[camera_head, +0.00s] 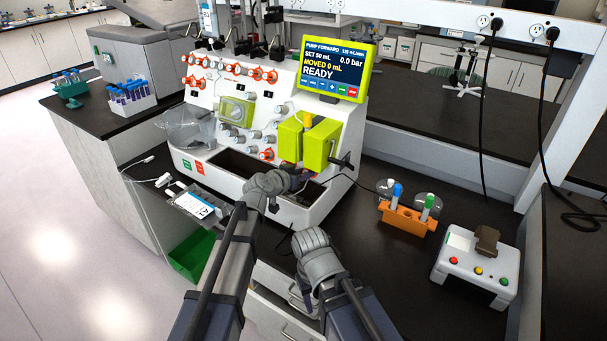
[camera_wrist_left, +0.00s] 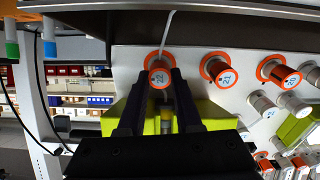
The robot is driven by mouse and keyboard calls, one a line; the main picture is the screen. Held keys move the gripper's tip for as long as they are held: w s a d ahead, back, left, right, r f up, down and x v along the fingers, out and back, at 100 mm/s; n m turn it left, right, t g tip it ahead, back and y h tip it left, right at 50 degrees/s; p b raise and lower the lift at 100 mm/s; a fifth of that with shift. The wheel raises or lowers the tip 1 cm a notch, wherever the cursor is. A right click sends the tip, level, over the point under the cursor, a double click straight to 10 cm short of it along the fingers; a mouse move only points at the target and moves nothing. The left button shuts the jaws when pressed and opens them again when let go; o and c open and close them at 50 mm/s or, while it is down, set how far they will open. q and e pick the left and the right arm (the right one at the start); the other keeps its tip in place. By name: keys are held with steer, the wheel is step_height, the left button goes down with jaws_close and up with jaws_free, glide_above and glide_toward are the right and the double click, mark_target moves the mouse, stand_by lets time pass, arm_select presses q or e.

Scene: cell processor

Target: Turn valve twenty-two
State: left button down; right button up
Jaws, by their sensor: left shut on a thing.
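Valve 22 (camera_wrist_left: 159,76) is an orange-ringed knob with a grey, numbered face, at the upper middle of the left wrist view. The two dark fingers of my left gripper (camera_wrist_left: 160,90) lie on either side of it, shut on it. In the head view my left gripper (camera_head: 298,178) reaches to the lower front of the white cell processor (camera_head: 224,149), and valve 22 is hidden behind it. My right arm hangs at the lower middle of the head view; its gripper fingers do not show.
Valve 21 (camera_wrist_left: 217,69) and valve 20 (camera_wrist_left: 277,71) are to the right of valve 22. A yellow-green pump block (camera_head: 319,143) and a screen (camera_head: 333,68) reading READY are on the machine. An orange tube rack (camera_head: 407,218) and a button box (camera_head: 475,266) stand at right.

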arm_select(q)
steer(key=n, duration=0.3)
steer(key=c, duration=0.6)
jaws_free()
steer(key=p+v, duration=0.3)
steer(key=v, duration=0.4)
steer(key=shift+s+a+r, duration=0.2)
steer(key=shift+s+a, duration=0.05)
steer(key=shift+s, duration=0.05)
